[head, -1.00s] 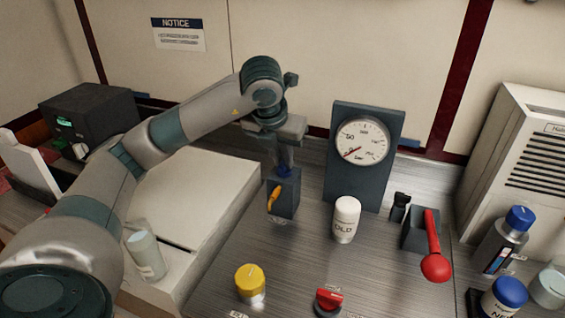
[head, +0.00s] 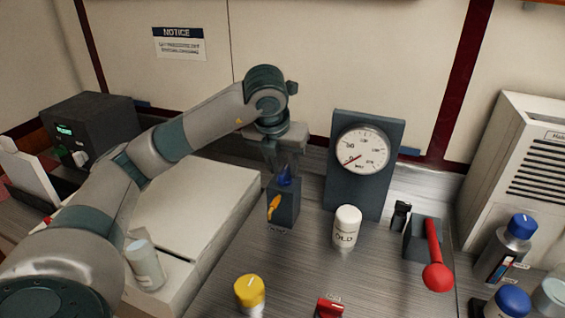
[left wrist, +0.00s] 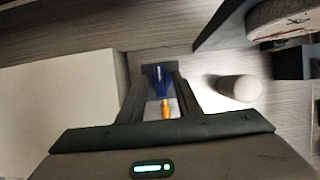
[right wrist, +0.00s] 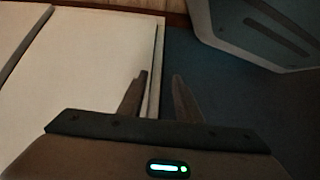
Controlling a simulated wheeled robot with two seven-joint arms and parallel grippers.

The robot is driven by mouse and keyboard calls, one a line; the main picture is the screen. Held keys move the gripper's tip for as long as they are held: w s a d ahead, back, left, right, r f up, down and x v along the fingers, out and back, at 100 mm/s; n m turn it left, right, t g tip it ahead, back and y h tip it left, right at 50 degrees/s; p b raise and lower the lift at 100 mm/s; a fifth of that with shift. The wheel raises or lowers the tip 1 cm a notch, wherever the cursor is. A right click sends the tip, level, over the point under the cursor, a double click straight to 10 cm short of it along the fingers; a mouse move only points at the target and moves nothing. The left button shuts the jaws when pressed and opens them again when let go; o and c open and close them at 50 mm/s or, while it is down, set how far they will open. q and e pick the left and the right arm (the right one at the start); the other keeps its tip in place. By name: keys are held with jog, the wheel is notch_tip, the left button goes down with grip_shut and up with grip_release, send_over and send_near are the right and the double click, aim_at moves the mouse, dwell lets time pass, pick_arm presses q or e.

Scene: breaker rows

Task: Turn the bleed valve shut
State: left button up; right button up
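A dark block (head: 284,205) stands on the metal bench, with a blue handle (head: 287,178) on top and an orange lever (head: 274,207) on its front. I take this to be the bleed valve; its label is too blurred to read. My left gripper (head: 285,163) points down just above the block, its fingers spread to either side of the blue handle. In the left wrist view the blue handle (left wrist: 158,76) shows between the fingertips, with gaps beside it. My right gripper (right wrist: 160,75) is open and empty, away from the valve.
A gauge panel (head: 372,190) and a white-capped bottle (head: 346,228) stand right of the block. A red-knobbed lever (head: 434,250) is farther right. A yellow-capped bottle (head: 250,292) and red switch (head: 329,307) are in front. A pale box (head: 190,205) lies left, under my left arm.

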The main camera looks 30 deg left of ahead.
pick_arm(q)
jog(key=shift+s+d+r, duration=0.1)
jog(key=shift+s+r, duration=0.1)
jog(key=shift+r, duration=0.3)
jog(key=v, duration=1.6)
jog(key=shift+r+p, duration=0.2)
jog(key=shift+p, duration=0.1)
pick_arm(e)
jog(key=shift+s+a+r, duration=0.2)
jog(key=shift+a+r, duration=0.05)
jog(key=shift+a, duration=0.2)
